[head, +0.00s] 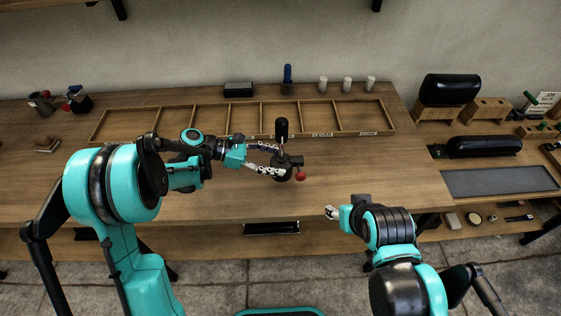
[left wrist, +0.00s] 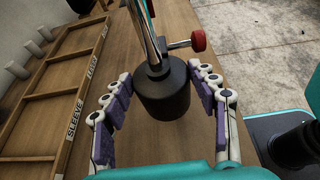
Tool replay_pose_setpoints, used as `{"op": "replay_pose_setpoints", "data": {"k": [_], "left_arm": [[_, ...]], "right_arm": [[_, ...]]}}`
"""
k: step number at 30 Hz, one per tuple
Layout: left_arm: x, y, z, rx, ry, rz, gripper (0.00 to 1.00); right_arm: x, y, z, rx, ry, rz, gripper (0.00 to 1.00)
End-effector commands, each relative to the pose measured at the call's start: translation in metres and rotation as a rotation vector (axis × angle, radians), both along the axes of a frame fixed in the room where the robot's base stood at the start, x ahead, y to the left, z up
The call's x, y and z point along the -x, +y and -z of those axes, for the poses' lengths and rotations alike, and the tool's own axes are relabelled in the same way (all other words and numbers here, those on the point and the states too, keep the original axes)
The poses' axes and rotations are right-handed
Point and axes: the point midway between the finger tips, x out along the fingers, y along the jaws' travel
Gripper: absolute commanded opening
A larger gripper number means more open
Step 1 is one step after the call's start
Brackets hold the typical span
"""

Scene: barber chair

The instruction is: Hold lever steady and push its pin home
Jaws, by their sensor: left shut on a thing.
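The lever (head: 281,129) stands upright on the worktop, with a black grip on top and a dark base below. In the left wrist view its chrome rod (left wrist: 146,28) rises from a black cylindrical part (left wrist: 163,93). The pin's red knob (head: 300,176) is at the lever's front right; it also shows in the left wrist view (left wrist: 198,41), with a short stem visible. My left gripper (head: 278,160) is shut on the lever, its fingers on either side. My right gripper (head: 332,212) is apart from the lever near the table's front edge; its finger opening cannot be made out.
A divided wooden tray (head: 195,108) lies behind the lever. A blue-handled tool (head: 288,75) and white cups (head: 347,84) stand at the back. Black rolls and a grey mat (head: 500,181) are at the right. The worktop right of the lever is clear.

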Motion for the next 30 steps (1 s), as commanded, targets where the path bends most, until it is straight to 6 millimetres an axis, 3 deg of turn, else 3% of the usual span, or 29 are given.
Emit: {"op": "replay_pose_setpoints", "data": {"k": [30], "left_arm": [[-0.025,0.048,0.045,0.002,0.0,0.001,0.03]], "right_arm": [[0.0,0.0,0.038,0.0,0.0,0.0,0.5]]}}
